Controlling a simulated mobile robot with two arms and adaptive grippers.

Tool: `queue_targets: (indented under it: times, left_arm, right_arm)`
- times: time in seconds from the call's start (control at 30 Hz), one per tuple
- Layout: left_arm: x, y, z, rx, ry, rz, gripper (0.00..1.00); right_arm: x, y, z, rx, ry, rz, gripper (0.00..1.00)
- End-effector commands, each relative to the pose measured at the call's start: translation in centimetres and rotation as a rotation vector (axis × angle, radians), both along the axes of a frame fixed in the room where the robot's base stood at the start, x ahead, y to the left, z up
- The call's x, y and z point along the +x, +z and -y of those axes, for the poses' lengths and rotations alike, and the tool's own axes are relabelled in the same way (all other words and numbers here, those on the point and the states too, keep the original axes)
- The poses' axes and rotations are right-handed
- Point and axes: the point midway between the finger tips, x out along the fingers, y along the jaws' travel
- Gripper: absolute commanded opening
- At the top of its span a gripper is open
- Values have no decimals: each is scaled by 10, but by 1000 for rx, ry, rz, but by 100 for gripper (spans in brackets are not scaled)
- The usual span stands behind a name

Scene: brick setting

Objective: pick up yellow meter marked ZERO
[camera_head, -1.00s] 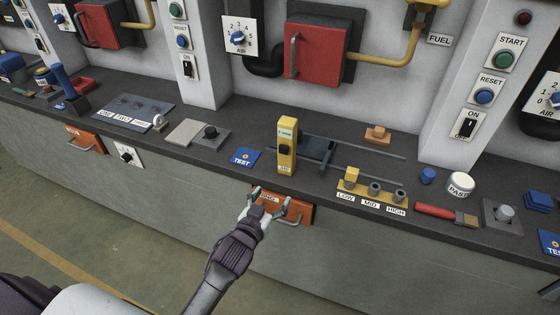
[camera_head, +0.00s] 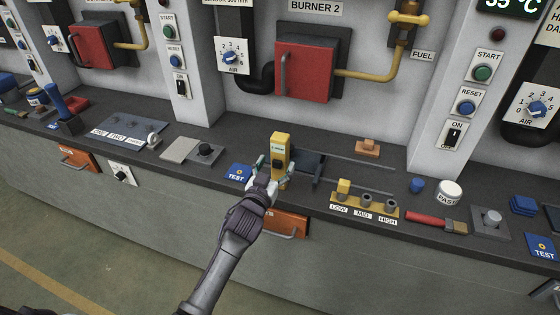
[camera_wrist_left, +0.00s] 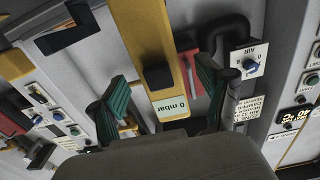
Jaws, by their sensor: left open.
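The yellow meter (camera_head: 281,150) stands upright on the dark counter in the head view, with a small white label near its top and a dark knob on its face. In the left wrist view the meter (camera_wrist_left: 150,45) shows a display reading "0 mbar". My left gripper (camera_head: 273,168) is open at the meter's front, low on its body. In the wrist view its green-padded fingers (camera_wrist_left: 163,90) lie on either side of the meter, with visible gaps. The meter's lower part is partly hidden by the gripper. My right gripper is not in view.
A blue TEST card (camera_head: 238,173) lies left of the meter, and a dark bracket (camera_head: 308,165) with rails sits just right. A yellow LOW/MID/HIGH block (camera_head: 364,204) is farther right. An orange drawer (camera_head: 288,224) with a handle is below the counter edge.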

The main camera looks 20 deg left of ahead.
Motion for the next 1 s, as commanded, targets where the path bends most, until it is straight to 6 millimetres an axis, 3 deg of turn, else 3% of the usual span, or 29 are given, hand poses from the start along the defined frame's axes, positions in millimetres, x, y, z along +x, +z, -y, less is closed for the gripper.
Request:
queue_targets:
  times: [0.2, 0.5, 0.93, 1.0]
  left_arm:
    - [31, 1, 1, -1, 1, 0, 77]
    - [36, 0, 2, -1, 0, 0, 77]
    - [36, 0, 2, 0, 0, 0, 7]
    - [36, 1, 2, 0, 0, 2, 3]
  right_arm:
    - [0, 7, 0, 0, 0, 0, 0]
    - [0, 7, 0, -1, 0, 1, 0]
    - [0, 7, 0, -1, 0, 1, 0]
    - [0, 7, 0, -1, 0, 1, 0]
